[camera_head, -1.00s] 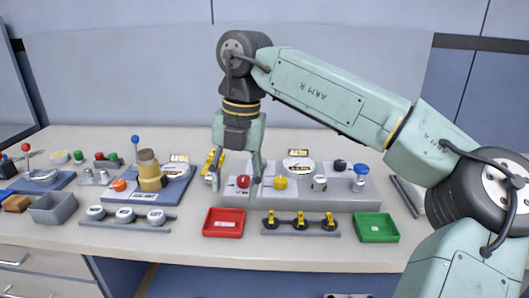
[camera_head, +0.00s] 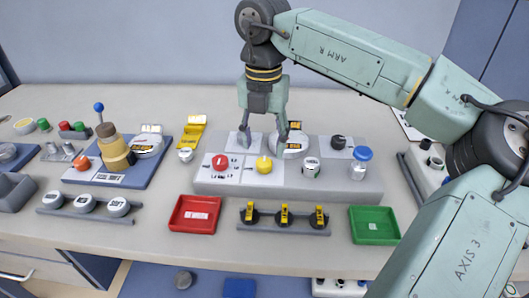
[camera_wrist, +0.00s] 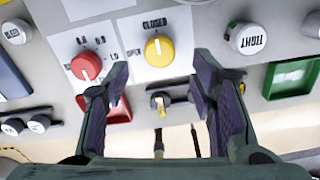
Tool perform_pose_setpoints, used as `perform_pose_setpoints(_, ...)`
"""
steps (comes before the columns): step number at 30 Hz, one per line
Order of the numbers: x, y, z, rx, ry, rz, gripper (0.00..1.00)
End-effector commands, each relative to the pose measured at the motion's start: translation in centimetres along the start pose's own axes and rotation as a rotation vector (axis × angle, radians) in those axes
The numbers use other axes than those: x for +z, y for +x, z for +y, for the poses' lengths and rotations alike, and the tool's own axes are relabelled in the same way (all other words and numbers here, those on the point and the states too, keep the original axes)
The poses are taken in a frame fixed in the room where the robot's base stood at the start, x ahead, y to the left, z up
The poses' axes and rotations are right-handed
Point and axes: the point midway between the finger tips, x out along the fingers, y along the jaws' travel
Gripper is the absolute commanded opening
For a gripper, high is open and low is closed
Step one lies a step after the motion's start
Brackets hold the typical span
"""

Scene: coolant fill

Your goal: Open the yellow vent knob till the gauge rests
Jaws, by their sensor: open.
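The yellow vent knob (camera_head: 264,164) sits on a white plate on the grey panel block, between a red knob (camera_head: 220,161) and a silver one. In the wrist view, the yellow knob (camera_wrist: 159,50) has its white mark towards the word CLOSED; OPEN is printed to its left. My gripper (camera_head: 264,139) is open and empty, above the panel and lined up with the yellow knob in the head view. Its fingers (camera_wrist: 158,88) spread to either side below the knob in the wrist view. A round white gauge (camera_head: 293,148) stands behind, partly hidden by a finger; its needle is unreadable.
A red tray (camera_head: 194,214), a rack of black-and-yellow pieces (camera_head: 284,220) and a green tray (camera_head: 375,226) lie in front of the block. A blue-capped jar (camera_head: 360,163) and black knob (camera_head: 338,142) are at its right. A blue pump board (camera_head: 125,172) is left.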

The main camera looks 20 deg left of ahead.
Motion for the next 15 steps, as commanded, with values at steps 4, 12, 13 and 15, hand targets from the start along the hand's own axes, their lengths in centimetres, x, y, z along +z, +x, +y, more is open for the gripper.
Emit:
perform_pose_setpoints(4, -0.1, 2.5, 0.0, 0.001, -0.002, 0.004, 0.51)
perform_pose_setpoints(12, 0.0, 4.9, 0.0, 0.0, -0.001, 0.001, 0.51)
perform_pose_setpoints(13, 0.0, 5.0, 0.0, 0.0, -0.001, 0.001, 0.51)
perform_pose_setpoints(15, 0.0, 5.0, 0.0, 0.0, -0.001, 0.001, 0.51)
